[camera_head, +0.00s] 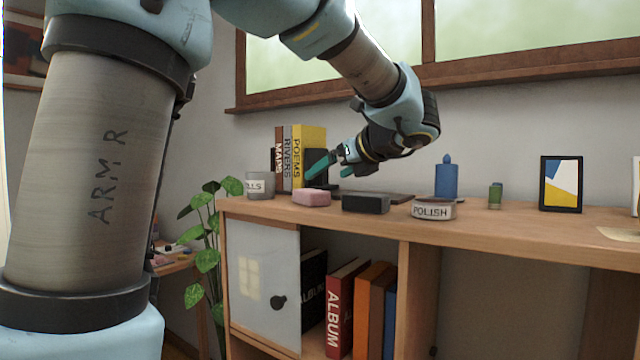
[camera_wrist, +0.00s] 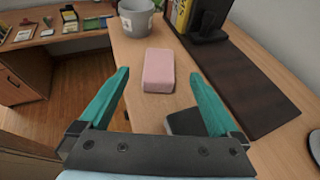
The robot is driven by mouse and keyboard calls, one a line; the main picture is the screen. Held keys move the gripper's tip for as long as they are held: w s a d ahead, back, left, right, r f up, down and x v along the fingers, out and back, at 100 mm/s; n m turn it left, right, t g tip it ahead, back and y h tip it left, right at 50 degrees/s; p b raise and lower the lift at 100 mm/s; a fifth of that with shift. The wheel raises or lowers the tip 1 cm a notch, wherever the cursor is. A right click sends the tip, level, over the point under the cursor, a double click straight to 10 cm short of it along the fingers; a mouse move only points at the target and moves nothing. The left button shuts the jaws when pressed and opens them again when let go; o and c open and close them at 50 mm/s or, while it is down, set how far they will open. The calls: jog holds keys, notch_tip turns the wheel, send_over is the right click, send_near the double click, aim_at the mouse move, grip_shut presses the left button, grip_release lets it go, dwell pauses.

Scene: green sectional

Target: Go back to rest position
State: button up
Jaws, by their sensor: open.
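My gripper (camera_head: 335,169) hangs over the left part of the sideboard top (camera_head: 479,228), above and behind the pink block (camera_head: 311,197). In the wrist view my gripper (camera_wrist: 162,92) has its two green fingers spread wide with nothing held between them. The pink block (camera_wrist: 159,70) lies on the wooden top ahead of the fingers, apart from them. A dark block (camera_wrist: 186,122) shows partly near the right finger. My arm reaches from the upper left across the head view.
A cup (camera_head: 259,185), upright books (camera_head: 308,155), the dark block (camera_head: 366,204), a polish tin (camera_head: 433,209), a blue bottle (camera_head: 447,180) and a picture frame (camera_head: 561,184) stand on the sideboard. A plant (camera_head: 206,250) is at its left. A window is behind.

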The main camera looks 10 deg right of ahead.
jog(key=shift+v, duration=0.9)
jog(key=shift+r, duration=0.1)
